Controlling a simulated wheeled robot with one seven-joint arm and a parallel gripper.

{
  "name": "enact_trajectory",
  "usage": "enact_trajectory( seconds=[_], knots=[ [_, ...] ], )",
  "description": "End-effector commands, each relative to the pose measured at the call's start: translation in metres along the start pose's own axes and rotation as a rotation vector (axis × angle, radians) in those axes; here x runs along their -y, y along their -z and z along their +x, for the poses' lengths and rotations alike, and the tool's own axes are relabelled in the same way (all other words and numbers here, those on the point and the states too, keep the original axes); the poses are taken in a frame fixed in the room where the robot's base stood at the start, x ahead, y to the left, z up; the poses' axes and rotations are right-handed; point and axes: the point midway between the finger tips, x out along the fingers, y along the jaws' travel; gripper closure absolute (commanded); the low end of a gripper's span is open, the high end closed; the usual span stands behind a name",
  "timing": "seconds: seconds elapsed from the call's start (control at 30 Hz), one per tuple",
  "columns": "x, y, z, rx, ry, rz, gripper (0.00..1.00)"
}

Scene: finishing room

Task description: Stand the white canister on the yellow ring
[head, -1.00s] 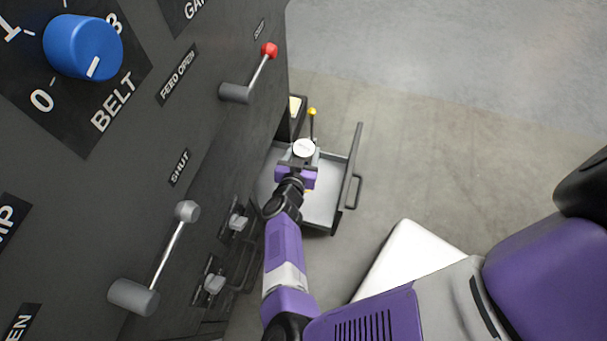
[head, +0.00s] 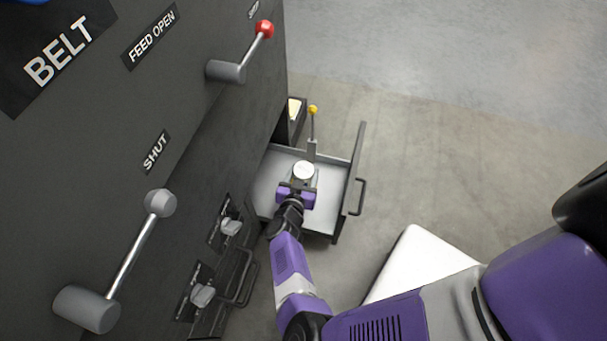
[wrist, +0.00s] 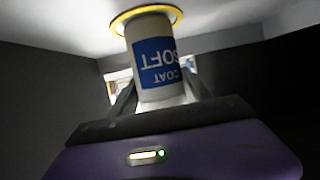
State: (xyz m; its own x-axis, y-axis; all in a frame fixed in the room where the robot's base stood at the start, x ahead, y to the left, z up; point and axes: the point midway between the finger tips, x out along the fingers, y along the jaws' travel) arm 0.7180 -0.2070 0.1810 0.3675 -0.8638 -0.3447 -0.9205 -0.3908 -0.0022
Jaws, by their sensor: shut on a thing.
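The white canister (head: 303,170) is upright in my gripper (head: 301,186), over the open drawer; the head view shows mostly its round top. The wrist view is upside down and shows the canister's blue label (wrist: 156,62) between the two fingers of my gripper (wrist: 160,100). The yellow ring (wrist: 120,25) lies on the drawer's pale floor and shows around the canister's far end in the wrist view. I cannot tell whether the canister touches it. In the head view the ring is hidden by the canister and my gripper.
The grey drawer (head: 265,192) has a raised front panel (head: 354,170) with a handle. A yellow-knobbed lever (head: 313,125) stands behind the canister. The dark machine wall (head: 200,130), with levers and handles, rises at the left. A white block (head: 420,262) stands on open floor at the right.

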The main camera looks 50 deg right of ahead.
Motion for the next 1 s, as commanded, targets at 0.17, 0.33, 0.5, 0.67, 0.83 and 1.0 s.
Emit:
enact_trajectory(
  seconds=[0.17, 0.33, 0.5, 0.67, 0.83, 1.0],
  knots=[
    [0.0, -0.001, 0.001, -0.001, 0.0, -0.001, 1.0],
    [0.001, -0.002, 0.001, 0.0, 0.001, -0.001, 0.21],
    [0.001, -0.002, 0.001, 0.0, 0.001, -0.001, 0.21],
    [0.0, 0.0, 0.0, 0.0, 0.001, 0.0, 0.21],
    [0.003, 0.003, -0.02, 0.002, 0.005, -0.001, 0.21],
    [0.002, 0.005, -0.056, 0.001, 0.004, -0.001, 0.21]
  ],
)
